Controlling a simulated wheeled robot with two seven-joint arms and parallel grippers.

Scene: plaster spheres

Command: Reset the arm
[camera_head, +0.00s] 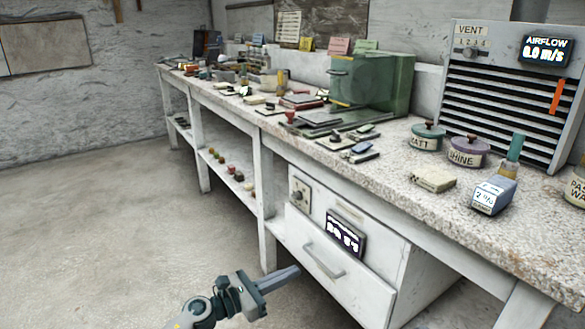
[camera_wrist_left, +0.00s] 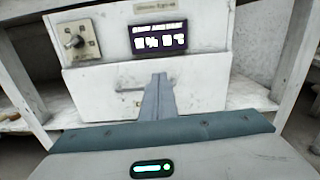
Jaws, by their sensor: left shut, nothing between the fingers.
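My left gripper (camera_head: 284,279) reaches in from the bottom of the head view, low in front of the bench. Its fingers are shut together with nothing between them. In the left wrist view the closed fingers (camera_wrist_left: 158,97) point at the white drawer unit (camera_wrist_left: 90,88) under the bench. The fingers appear in front of the drawer front, and I see no clear contact. The drawer unit (camera_head: 330,287) has a grey handle, a knob and a dark display in the head view. My right gripper is not in view.
A long speckled bench (camera_head: 400,160) runs along the wall. Small round items (camera_head: 222,166) sit on the lower shelf. The floor (camera_head: 90,230) at left is clear.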

